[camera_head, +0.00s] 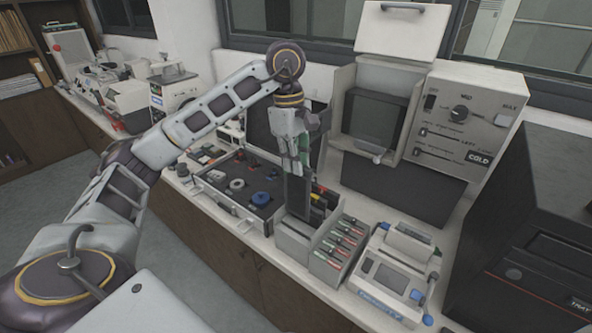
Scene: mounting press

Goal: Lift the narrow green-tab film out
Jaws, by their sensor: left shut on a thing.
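My left gripper (299,164) points down over the grey film rack (292,243) on the counter. It is shut on the green-tab film, a narrow dark upright sheet (297,195) with a green patch near my fingers. The sheet hangs below the fingers, and its lower end is at the rack's top; I cannot tell whether it is still inside a slot. Other films with yellow and red tabs (318,197) stand in the rack just right of it. My right gripper is not in view.
Right of the rack stand a grey box with several coloured-tab items (341,243) and a white-blue device (393,275). Left is an open case (236,190) with round parts. Behind is the press (376,120) with a control panel (462,125). A black cabinet (530,230) bounds the right.

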